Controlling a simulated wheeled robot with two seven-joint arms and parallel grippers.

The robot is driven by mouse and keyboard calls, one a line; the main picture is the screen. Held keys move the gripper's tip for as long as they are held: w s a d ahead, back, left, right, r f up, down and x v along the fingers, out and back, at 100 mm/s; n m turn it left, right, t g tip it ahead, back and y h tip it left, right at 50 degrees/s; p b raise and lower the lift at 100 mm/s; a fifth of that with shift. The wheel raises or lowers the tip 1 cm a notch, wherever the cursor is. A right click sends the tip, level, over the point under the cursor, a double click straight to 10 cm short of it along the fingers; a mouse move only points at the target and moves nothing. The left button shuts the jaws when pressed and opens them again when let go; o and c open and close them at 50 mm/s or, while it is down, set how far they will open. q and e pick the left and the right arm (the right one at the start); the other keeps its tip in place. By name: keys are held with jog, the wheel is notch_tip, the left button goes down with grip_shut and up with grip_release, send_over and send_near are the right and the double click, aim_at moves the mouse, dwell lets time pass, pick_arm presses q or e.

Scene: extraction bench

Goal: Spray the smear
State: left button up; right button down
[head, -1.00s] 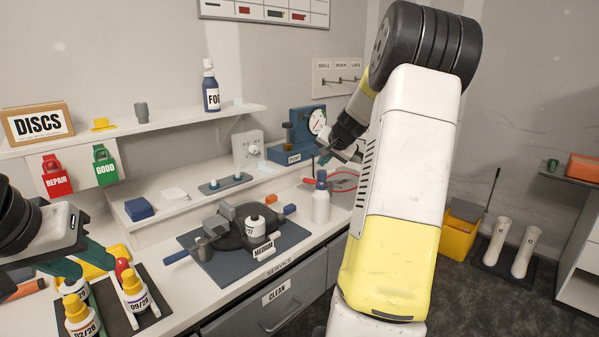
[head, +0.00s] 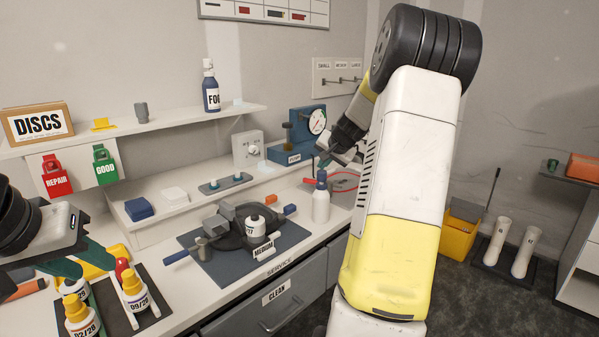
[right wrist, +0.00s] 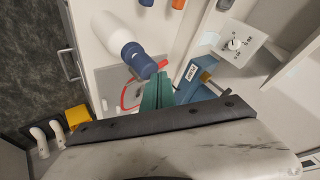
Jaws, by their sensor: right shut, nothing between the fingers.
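A white spray bottle with a blue top (head: 320,203) stands upright on the bench, right of the grey mat; it also shows in the right wrist view (right wrist: 115,33). My right gripper (head: 324,160) is just above and behind its top. In the right wrist view the green fingers of my right gripper (right wrist: 158,92) are together and empty, close beside the blue top; I cannot tell whether they touch it. A greyish patch with a red loop (right wrist: 130,93) lies on the bench beyond, possibly the smear. My left gripper (head: 84,262) has its fingers apart above the bottles at lower left.
A gauge box (head: 304,132) stands behind the spray bottle. A grey mat (head: 205,265) carries a round fixture with a small bottle. Yellow-capped bottles (head: 134,293) stand at lower left. A blue FOG bottle (head: 211,88) stands on the shelf. A yellow bin (head: 457,237) is on the floor.

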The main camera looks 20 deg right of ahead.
aim_at(323, 172)
jog(key=shift+f, duration=0.4)
jog(key=shift+r, duration=1.1)
jog(key=shift+r, duration=3)
jog(key=shift+f, duration=3.05)
